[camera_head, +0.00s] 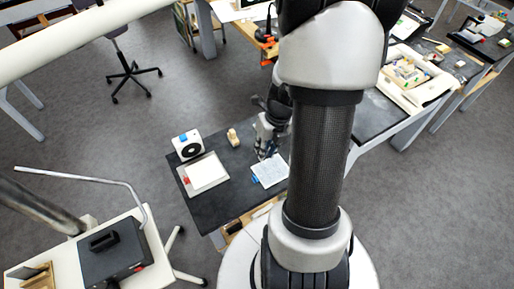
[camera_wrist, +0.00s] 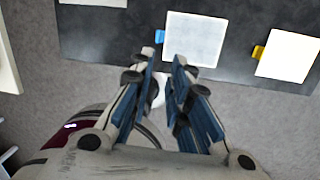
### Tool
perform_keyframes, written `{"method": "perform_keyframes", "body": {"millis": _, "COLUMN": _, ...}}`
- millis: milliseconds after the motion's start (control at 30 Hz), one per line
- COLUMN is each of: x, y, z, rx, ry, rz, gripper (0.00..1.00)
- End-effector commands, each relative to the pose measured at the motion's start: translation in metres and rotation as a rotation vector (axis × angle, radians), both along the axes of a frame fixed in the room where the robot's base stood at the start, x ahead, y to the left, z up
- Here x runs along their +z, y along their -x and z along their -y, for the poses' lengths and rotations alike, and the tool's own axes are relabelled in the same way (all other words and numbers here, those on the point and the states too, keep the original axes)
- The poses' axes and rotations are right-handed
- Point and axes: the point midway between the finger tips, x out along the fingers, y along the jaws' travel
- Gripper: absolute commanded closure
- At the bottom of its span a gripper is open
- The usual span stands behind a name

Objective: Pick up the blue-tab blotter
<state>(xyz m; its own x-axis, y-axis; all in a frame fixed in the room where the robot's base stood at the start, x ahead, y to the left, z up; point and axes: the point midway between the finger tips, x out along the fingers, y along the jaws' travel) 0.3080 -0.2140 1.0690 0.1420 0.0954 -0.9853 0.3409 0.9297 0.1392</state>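The blue-tab blotter (camera_head: 270,170) is a pale, nearly white square lying flat on the dark table, with a blue tab on its left edge. It also shows in the wrist view (camera_wrist: 193,40), beyond my fingertips, where a bit of blue shows at its left edge. My gripper (camera_wrist: 164,62) is open, with a gap between its fingers and nothing held. In the head view my gripper (camera_head: 265,153) is just beyond the blotter's far edge in the picture; its height above the table is hard to tell.
A white sheet with an orange tab (camera_wrist: 287,55) lies to the right in the wrist view. A red-tab pale sheet (camera_head: 206,173) lies left of the blotter. A white box with a black disc (camera_head: 187,146) and a small tan object (camera_head: 233,137) stand behind on the dark table (camera_head: 222,205).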

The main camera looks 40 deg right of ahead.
Motion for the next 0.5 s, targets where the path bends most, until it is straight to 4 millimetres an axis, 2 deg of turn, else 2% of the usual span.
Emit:
{"method": "perform_keyframes", "body": {"millis": 300, "x": -0.069, "y": -0.008, "z": -0.006, "rx": -0.012, "ry": -0.005, "rz": -0.005, "gripper": 0.83}}
{"method": "perform_keyframes", "body": {"millis": 500, "x": -0.106, "y": -0.014, "z": -0.01, "rx": -0.01, "ry": -0.003, "rz": -0.003, "gripper": 0.83}}
